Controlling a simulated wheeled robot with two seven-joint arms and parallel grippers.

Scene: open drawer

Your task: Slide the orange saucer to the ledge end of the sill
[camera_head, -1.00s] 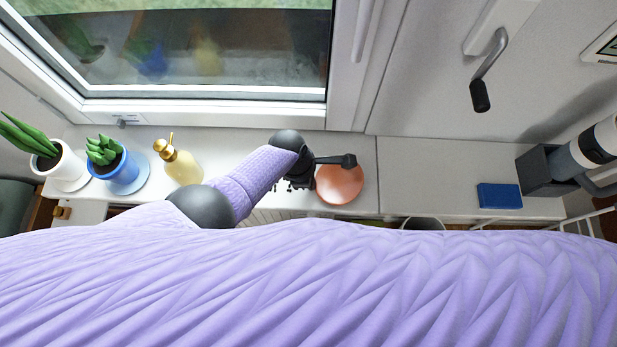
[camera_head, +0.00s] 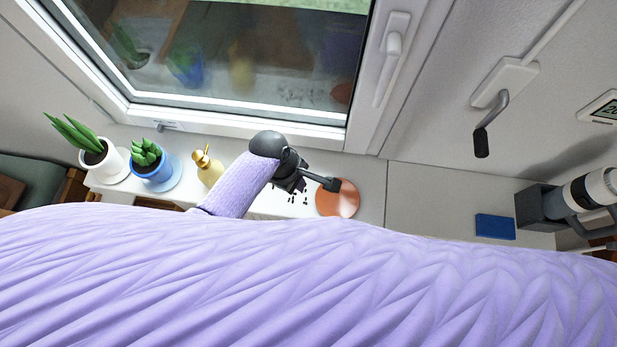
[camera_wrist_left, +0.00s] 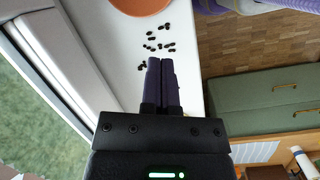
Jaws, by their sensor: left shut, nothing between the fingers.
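The orange saucer (camera_head: 337,204) lies on the white sill (camera_head: 368,175), just left of a seam. In the left wrist view the saucer (camera_wrist_left: 140,4) is cut off by the top edge. My left gripper (camera_head: 333,185) is shut and empty. In the head view its fingertips overlap the saucer's upper left part. In the left wrist view the fingertips (camera_wrist_left: 160,62) point toward the saucer with a gap between them. My right gripper is not in view. I cannot tell which end of the sill is the ledge end.
Several small black bits (camera_wrist_left: 158,42) lie on the sill between fingers and saucer. A blue block (camera_head: 495,227) and a grey holder (camera_head: 537,207) are right. The sill right of the seam is mostly clear.

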